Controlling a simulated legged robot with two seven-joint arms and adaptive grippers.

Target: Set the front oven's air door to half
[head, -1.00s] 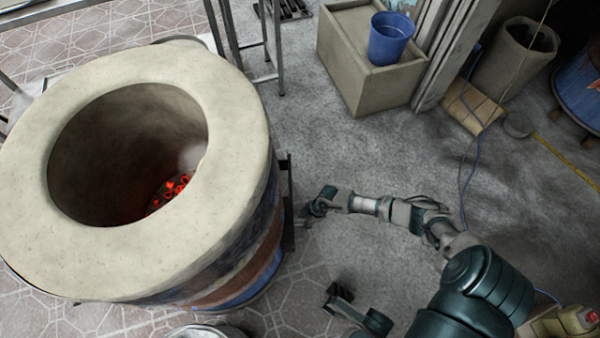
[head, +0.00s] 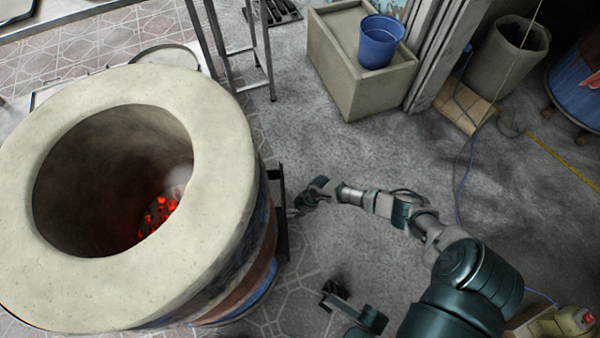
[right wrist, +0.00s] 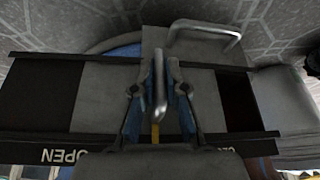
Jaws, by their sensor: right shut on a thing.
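The front oven (head: 215,215) is a big barrel with a thick pale rim at the left of the head view. Its air door frame (head: 280,212) shows edge-on at its right side. My right gripper (head: 298,203) is at that frame. In the right wrist view, its fingers (right wrist: 159,95) are shut around the metal handle (right wrist: 159,75) of the grey sliding door plate (right wrist: 95,95). The plate sits about midway between dark rails, with dark areas at both ends. "OPEN" (right wrist: 65,155) is at lower left; the lower-right label is mostly hidden. A dark part of mine at bottom centre may be my left gripper; its state is unclear.
Red coals (head: 157,212) glow inside the oven. A second bent metal handle (right wrist: 205,32) is above the upper rail in the wrist view. A concrete block (head: 360,85) with a blue bucket (head: 381,42) stands at the back. The floor between is clear.

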